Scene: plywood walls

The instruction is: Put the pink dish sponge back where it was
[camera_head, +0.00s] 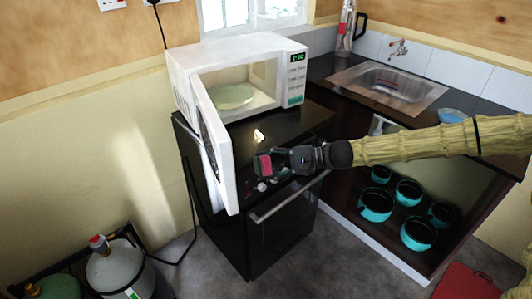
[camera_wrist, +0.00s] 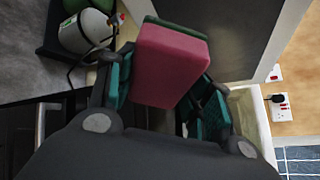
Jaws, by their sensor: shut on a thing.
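The pink dish sponge (camera_wrist: 170,66) is a pink block with a dark green layer on one side. In the wrist view it sits between the two teal finger pads of my gripper (camera_wrist: 170,100), which is shut on it. In the head view the sponge (camera_head: 264,165) shows small at the tip of my gripper (camera_head: 272,162). It is held in front of the black stove, just right of the open microwave door (camera_head: 218,160). The white microwave (camera_head: 185,70) stands on the stove with its door swung open, and a pale green plate (camera_head: 232,96) lies inside.
A black counter (camera_head: 325,68) with a metal sink (camera_head: 385,85) and a blue bowl (camera_head: 452,116) is at right. Several teal pots (camera_head: 376,206) stand below it. A gas cylinder (camera_head: 115,270) stands at lower left. The stove top (camera_head: 290,122) has free room in front of the microwave.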

